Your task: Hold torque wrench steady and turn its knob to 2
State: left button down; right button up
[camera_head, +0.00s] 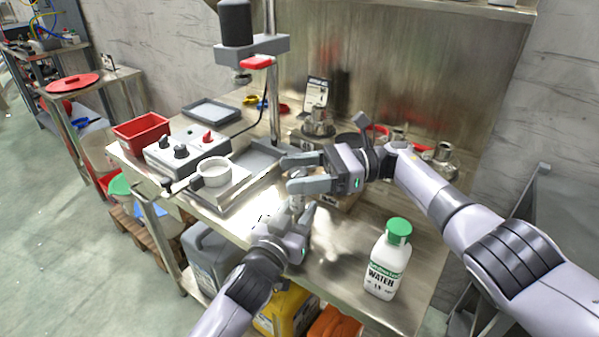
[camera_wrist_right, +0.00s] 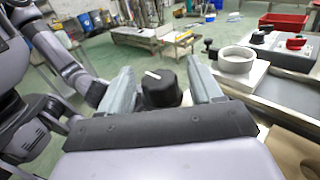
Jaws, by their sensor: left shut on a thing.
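A black round knob (camera_wrist_right: 160,89) with a white pointer line stands between the two fingers of my right gripper (camera_wrist_right: 163,82) in the right wrist view. Gaps show on both sides of the knob, so that gripper is open around it. The pointer leans to the upper left; I can read no numbers. In the head view my right gripper (camera_head: 288,174) is open above my left gripper (camera_head: 297,208). My left gripper is shut on a small grey piece (camera_head: 297,198), which I take to be the torque wrench. The fingers hide most of the wrench.
A white round cup (camera_head: 212,172) on a grey plate stands left of the grippers, near a control box (camera_head: 187,148) and a red bin (camera_head: 141,131). A water bottle (camera_head: 387,262) stands at the front right. Metal vessels stand behind my right arm.

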aim_at(300, 171)
jog(key=shift+r, duration=0.1)
pick_arm(q)
jog(key=shift+a, duration=0.1)
pick_arm(e)
notch_tip(300, 171, up, 10)
jog(key=shift+f, duration=0.1)
dwell(0.3)
pick_arm(q)
jog(key=c, duration=0.6)
grip_release()
